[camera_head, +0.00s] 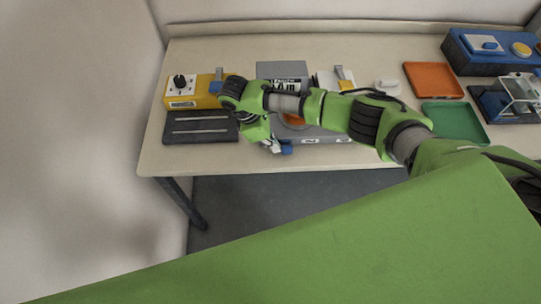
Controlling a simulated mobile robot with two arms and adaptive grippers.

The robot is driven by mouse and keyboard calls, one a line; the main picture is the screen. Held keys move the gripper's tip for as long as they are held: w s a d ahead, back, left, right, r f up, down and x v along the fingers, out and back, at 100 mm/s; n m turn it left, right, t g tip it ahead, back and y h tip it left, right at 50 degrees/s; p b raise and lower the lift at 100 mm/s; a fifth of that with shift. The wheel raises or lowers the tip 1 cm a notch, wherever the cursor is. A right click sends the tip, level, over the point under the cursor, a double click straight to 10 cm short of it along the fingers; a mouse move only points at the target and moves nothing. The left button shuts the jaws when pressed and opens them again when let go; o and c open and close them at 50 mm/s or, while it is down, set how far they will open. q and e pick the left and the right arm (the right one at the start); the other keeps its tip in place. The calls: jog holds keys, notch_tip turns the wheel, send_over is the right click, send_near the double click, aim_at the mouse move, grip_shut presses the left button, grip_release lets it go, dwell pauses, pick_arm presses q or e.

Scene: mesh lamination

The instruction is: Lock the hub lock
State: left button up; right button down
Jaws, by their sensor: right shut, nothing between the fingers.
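My right arm reaches in from the right across a grey machine (330,136) at the front middle of the table. My right gripper (274,146) points down at the machine's front left corner, and its fingers are small and partly hidden by the wrist. It is shut and empty. A small blue part (286,148) shows right beside the fingertips; I cannot tell whether they touch it. An orange round part (294,120) of the machine shows partly under my arm. I cannot make out the hub lock for certain. My left gripper is not in view.
A yellow box (182,102) with a black knob and a dark slotted plate (186,136) stand at the left. Orange (434,80) and green (462,124) trays, a blue box (480,62) and a clear-framed fixture (520,92) stand at the right.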

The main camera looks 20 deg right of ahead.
jog(key=shift+s+d+r+p, duration=0.3)
jog(key=shift+s+d, duration=0.1)
jog(key=shift+d, duration=0.2)
jog(key=shift+d+f, duration=0.1)
jog(key=shift+d, duration=0.15)
jog(key=shift+w+d+f+p, duration=0.15)
jog(key=shift+w+d+p, duration=0.05)
jog(key=shift+w+p, duration=0.1)
jog(key=shift+w+f, duration=0.1)
jog(key=shift+f, duration=0.05)
jog(key=shift+r, duration=0.2)
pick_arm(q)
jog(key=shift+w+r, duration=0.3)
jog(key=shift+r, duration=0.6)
pick_arm(e)
jog(key=v, duration=1.1)
jog(key=shift+a+r, duration=0.3)
jog(key=shift+a, duration=0.1)
